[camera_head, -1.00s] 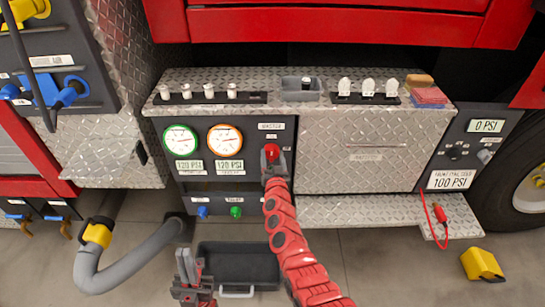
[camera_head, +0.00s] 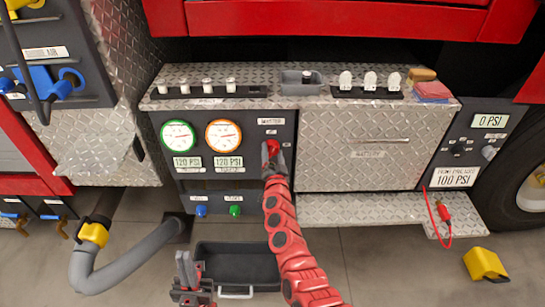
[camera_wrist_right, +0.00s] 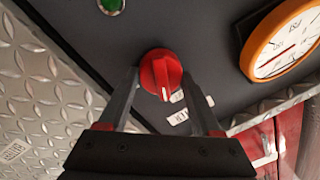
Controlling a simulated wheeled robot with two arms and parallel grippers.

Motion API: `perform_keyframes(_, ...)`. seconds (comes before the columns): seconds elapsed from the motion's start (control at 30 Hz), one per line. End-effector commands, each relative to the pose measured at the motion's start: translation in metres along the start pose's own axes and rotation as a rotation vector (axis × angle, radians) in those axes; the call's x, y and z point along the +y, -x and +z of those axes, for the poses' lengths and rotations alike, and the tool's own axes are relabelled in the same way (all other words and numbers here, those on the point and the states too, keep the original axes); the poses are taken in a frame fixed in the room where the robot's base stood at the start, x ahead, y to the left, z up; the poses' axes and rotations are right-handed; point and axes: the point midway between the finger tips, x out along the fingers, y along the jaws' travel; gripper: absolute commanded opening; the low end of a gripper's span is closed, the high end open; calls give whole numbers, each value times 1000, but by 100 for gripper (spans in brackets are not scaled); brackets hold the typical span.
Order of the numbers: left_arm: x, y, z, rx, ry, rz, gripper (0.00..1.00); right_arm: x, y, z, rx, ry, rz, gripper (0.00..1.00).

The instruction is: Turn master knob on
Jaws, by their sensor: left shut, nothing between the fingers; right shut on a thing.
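The red master knob (camera_head: 272,147) is on the dark panel (camera_head: 258,170), right of the orange gauge and under a label reading MASTER. My right gripper (camera_head: 272,158) reaches up to it from below. In the right wrist view the red knob (camera_wrist_right: 160,73) sits between the two fingers of my right gripper (camera_wrist_right: 158,82), which is shut on it. A white mark on the knob points toward the wrist. My left gripper (camera_head: 187,268) is shut and empty, low in front of the black bin, away from the panel.
A green-rimmed gauge (camera_head: 178,136) and an orange-rimmed gauge (camera_head: 223,136) each have a 120 PSI label below. Blue (camera_head: 201,210) and green (camera_head: 235,210) knobs sit lower. A black bin (camera_head: 253,266) and grey hose (camera_head: 125,250) are on the floor. A metal step (camera_head: 365,211) juts out at right.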

Motion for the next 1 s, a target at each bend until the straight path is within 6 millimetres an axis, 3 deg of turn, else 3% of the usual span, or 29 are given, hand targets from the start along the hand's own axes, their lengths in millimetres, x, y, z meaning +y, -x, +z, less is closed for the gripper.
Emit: perform_keyframes(1.0, 4, 76, 13, 0, 0, 0, 0, 4, 0, 6, 72, -937, -19, 10)
